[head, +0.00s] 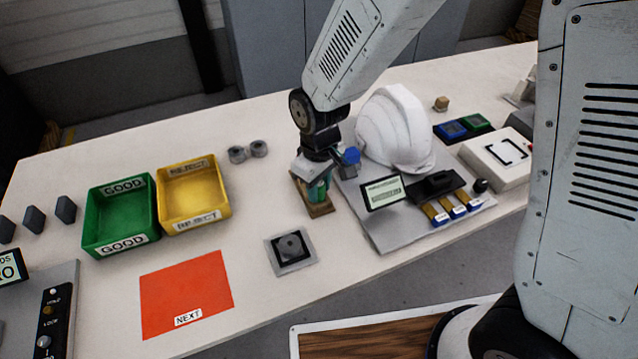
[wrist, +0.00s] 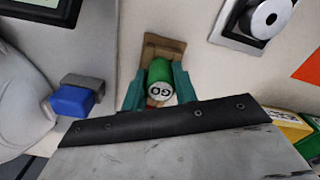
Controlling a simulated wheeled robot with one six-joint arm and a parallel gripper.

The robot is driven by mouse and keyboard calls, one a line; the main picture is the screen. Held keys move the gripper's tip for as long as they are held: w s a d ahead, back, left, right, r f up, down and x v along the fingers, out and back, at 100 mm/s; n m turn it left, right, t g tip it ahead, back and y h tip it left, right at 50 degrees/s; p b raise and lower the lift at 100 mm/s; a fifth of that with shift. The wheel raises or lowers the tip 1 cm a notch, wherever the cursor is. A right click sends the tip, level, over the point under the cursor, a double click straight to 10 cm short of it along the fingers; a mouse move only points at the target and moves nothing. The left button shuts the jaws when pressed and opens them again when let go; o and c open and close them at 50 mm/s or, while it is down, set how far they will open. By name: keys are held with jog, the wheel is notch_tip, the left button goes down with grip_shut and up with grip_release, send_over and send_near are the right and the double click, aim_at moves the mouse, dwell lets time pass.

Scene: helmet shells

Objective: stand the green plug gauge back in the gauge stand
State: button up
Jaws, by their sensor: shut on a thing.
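The green plug gauge (wrist: 159,80) is between the fingers of my gripper (wrist: 158,90), its round end marked "GO" facing the wrist camera. In the head view the green gauge (head: 318,190) shows below my gripper (head: 316,178), which is shut on it. The gauge stand (head: 319,209) is a small brown wooden block on the table, directly under the gauge. In the wrist view the stand (wrist: 160,46) shows behind the gauge. I cannot tell whether the gauge's lower end is seated in the stand; the gauge and fingers hide the contact.
A grey fixture plate (head: 385,237) with a white helmet shell (head: 393,128) and a small display (head: 383,192) stands just right of the stand. A blue knob (head: 351,156) is close to my gripper. Green (head: 120,243) and yellow (head: 222,207) bins stand left. A square dark-centred block (head: 291,265) lies in front.

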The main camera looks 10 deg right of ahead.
dwell(0.4)
jog(key=o, duration=0.9)
notch_tip(320, 180, up, 8)
jog(key=shift+f, duration=0.1)
jog(key=s+d+r+m, duration=0.3)
jog(key=s+d+r, duration=0.2)
jog(key=s+d, duration=0.1)
jog(key=s+d+r+m+t, duration=0.1)
jog(key=s+d+r+m, duration=0.1)
jog(key=s+d+r, duration=0.3)
jog(key=s+d+r+m, duration=0.3)
jog(key=s+d+r, duration=0.2)
jog(key=s+d, duration=0.3)
jog(key=shift+s+d+r+m, duration=0.1)
jog(key=shift+d+r+m, duration=0.05)
jog(key=shift+d, duration=0.25)
jog(key=shift+s+d+r+m, duration=0.1)
jog(key=shift+d+m, duration=0.05)
jog(key=shift+d, duration=0.25)
